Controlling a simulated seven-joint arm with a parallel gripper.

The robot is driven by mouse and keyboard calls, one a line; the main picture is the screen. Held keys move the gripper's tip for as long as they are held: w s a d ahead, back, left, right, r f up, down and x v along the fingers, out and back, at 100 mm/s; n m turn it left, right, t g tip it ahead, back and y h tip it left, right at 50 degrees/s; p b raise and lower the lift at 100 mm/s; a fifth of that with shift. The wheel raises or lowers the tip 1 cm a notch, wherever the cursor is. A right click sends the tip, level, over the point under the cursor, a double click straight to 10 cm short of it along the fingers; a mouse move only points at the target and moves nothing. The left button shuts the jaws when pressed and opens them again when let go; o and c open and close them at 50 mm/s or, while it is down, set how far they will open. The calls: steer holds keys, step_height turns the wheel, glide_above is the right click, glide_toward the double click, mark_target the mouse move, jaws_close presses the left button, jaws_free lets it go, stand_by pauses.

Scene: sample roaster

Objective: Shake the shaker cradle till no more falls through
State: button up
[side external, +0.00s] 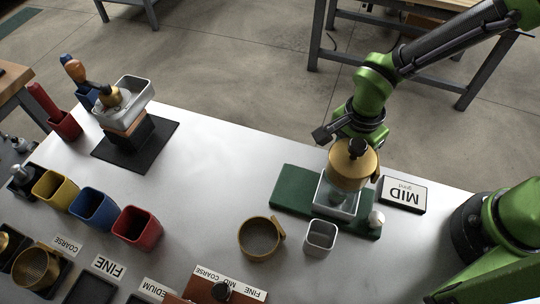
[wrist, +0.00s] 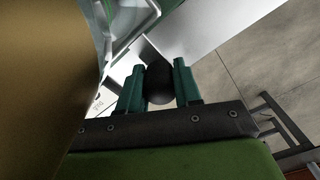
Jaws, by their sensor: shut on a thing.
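In the wrist view the brass wall (wrist: 45,80) fills the left side, close to the camera. My gripper (wrist: 160,76) is shut on a dark rounded handle (wrist: 158,88), with one teal finger on each side. In the side view my fingertips are hidden behind the brass cylinder. I cannot see whether anything is falling through.
A small pale cup (side external: 320,238) and a round brass sieve (side external: 260,238) are in front. The white table's middle is clear.

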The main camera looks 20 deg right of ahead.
steer(key=w+a, duration=0.3)
steer(key=shift+w+a, duration=0.3)
steer(key=shift+s+d, duration=1.85)
steer(key=shift+d, duration=0.05)
stand_by(1.7)
steer(key=shift+w+a, duration=0.95)
steer(key=o, duration=1)
